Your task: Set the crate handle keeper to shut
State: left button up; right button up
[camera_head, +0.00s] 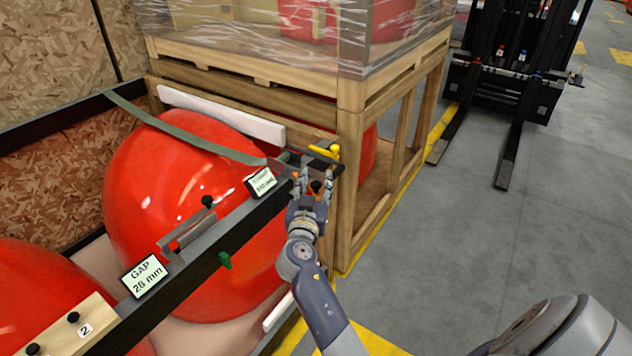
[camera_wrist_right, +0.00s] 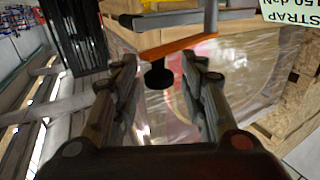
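An orange lever (camera_wrist_right: 180,46) with a black knob (camera_wrist_right: 158,74) shows in the right wrist view, beside a grey bar. The knob lies between the fingertips of my right gripper (camera_wrist_right: 160,64), with space on both sides. I cannot tell for sure whether this lever is the handle keeper. In the head view, a yellow handle (camera_head: 325,152) sits at the crate's corner post, just beyond my right gripper (camera_head: 312,178). The right gripper is open, and its fingers partly hide the small parts there. My left gripper is not in view.
A dark rail (camera_head: 215,258) with a gap sign (camera_head: 144,276) and a strap sign (camera_head: 262,181) runs in front of the red nosecones (camera_head: 150,185). A wooden crate (camera_head: 350,140) stands behind. A forklift (camera_head: 510,75) is at the back right.

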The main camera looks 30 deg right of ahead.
grip_shut()
jog(key=shift+d, duration=0.1)
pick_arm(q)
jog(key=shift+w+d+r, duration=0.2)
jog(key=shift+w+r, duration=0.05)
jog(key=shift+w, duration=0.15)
pick_arm(e)
jog(key=shift+d+f, duration=0.1)
jog(key=shift+d, duration=0.1)
pick_arm(q)
jog(key=shift+p, duration=0.3)
pick_arm(e)
jog(key=shift+n+t+y, duration=0.3)
